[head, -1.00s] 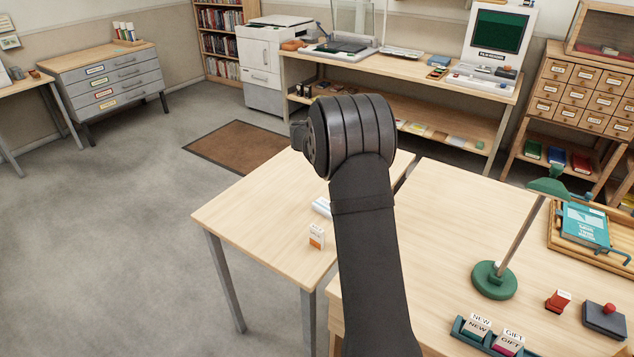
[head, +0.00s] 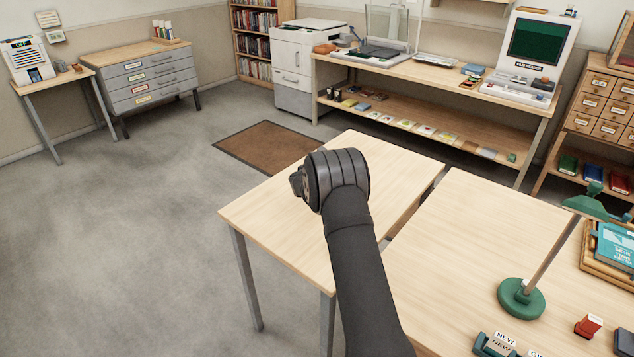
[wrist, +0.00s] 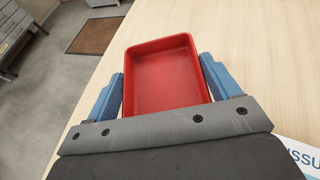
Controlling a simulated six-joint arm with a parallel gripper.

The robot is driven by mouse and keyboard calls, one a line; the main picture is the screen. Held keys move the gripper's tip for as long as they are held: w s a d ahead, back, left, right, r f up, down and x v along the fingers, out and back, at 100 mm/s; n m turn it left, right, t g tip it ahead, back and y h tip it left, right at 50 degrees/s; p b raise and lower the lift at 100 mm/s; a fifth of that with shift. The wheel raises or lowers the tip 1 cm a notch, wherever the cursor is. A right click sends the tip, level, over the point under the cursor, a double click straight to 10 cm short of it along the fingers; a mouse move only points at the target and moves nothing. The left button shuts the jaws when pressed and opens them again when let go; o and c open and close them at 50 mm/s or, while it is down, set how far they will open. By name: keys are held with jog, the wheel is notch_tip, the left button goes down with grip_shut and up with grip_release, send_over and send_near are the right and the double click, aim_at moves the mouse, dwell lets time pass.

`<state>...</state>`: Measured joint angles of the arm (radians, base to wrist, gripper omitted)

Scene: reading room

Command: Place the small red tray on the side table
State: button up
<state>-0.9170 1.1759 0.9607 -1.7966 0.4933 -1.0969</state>
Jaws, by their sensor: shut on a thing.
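In the wrist view, the small red tray (wrist: 166,82) sits between the two blue fingers of my gripper (wrist: 162,68). It is a shallow, empty rectangular tray, and the fingers are closed against its two sides. A light wood surface lies under and around it; whether the tray touches that surface, I cannot tell. In the head view, my arm reaches over the light wood side table (head: 270,220) and hides my gripper and the tray.
A larger desk (head: 460,240) stands close on the right, a narrow gap between. It bears a green lamp base (head: 521,299) and a red stamp (head: 589,325). A brown mat (head: 268,147) lies on the floor behind. A lettered sheet (wrist: 303,157) shows in the wrist view.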

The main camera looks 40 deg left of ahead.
jog(key=shift+s+a+f, duration=0.15)
jog(key=shift+a+f, duration=0.2)
jog(key=shift+a, duration=0.2)
jog(key=shift+s+a+f, duration=0.1)
jog(key=shift+a+f, duration=0.25)
jog(key=shift+a, duration=0.15)
jog(key=shift+f, duration=1.9)
jog(key=shift+f, duration=0.15)
jog(key=o, duration=1.1)
jog(key=shift+c, duration=0.2)
jog(key=shift+s+r, duration=0.2)
jog(key=v, duration=1.1)
jog(key=shift+s+d, duration=0.2)
jog(key=shift+s, duration=0.05)
